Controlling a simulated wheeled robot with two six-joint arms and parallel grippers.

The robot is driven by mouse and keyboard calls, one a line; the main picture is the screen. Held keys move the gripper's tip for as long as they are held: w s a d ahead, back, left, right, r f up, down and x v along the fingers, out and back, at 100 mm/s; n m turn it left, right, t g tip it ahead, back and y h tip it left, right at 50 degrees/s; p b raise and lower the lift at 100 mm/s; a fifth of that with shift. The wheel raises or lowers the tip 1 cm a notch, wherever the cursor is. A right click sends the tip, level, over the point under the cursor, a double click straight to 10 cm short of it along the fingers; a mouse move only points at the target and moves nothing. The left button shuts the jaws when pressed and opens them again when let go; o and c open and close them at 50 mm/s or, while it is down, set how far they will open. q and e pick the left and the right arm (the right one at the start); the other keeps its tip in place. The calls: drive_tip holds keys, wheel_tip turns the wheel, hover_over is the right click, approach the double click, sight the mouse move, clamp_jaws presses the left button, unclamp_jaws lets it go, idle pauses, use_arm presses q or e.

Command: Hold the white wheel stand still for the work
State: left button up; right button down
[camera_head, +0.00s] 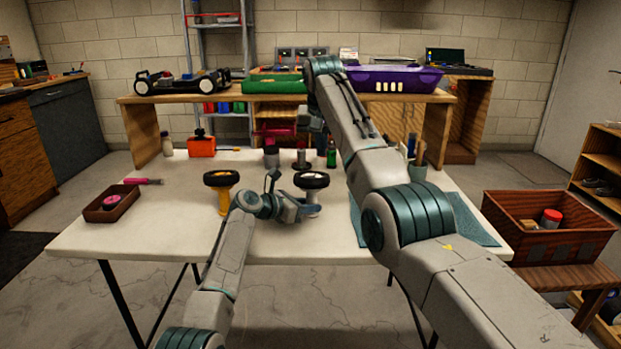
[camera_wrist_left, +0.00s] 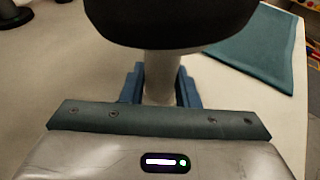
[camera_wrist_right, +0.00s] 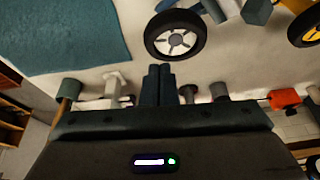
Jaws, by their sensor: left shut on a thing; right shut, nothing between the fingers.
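The white wheel stand (camera_head: 312,198) stands on the table and carries a black-tyred wheel (camera_head: 311,180). My left gripper (camera_head: 300,209) is shut on the stand's white post (camera_wrist_left: 161,75), below the tyre, in the left wrist view. The wheel with its pale spoked hub (camera_wrist_right: 175,41) shows from above in the right wrist view. The stand's base is mostly hidden. My right gripper (camera_wrist_right: 167,85) is shut and empty, held above the table on the far side of the white stand. In the head view its arm hides part of it.
A yellow wheel stand (camera_head: 223,201) with another wheel is left of my left gripper. A brown tray (camera_head: 92,212), teal mat (camera_head: 470,222), red box (camera_head: 202,147) and green bottle (camera_head: 331,155) are also on the table. The table's front left is clear.

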sight(311, 179)
drive_tip(key=shift+g, duration=0.6)
drive_tip(key=s+a+r, duration=0.1)
drive_tip(key=s+a, duration=0.1)
drive_tip(key=shift+s+a+r, duration=0.4)
drive_tip(key=shift+f, duration=0.15)
drive_tip(key=shift+x, duration=3.4)
drive_tip(key=shift+w+d, duration=0.1)
drive_tip(key=shift+s+x, duration=0.15)
drive_tip(key=shift+x, duration=0.45)
drive_tip(key=shift+s+x, duration=0.15)
drive_tip(key=shift+x, duration=0.4)
drive_tip(key=s, duration=0.1)
drive_tip(key=s+r, duration=0.1)
drive_tip(key=s, duration=0.1)
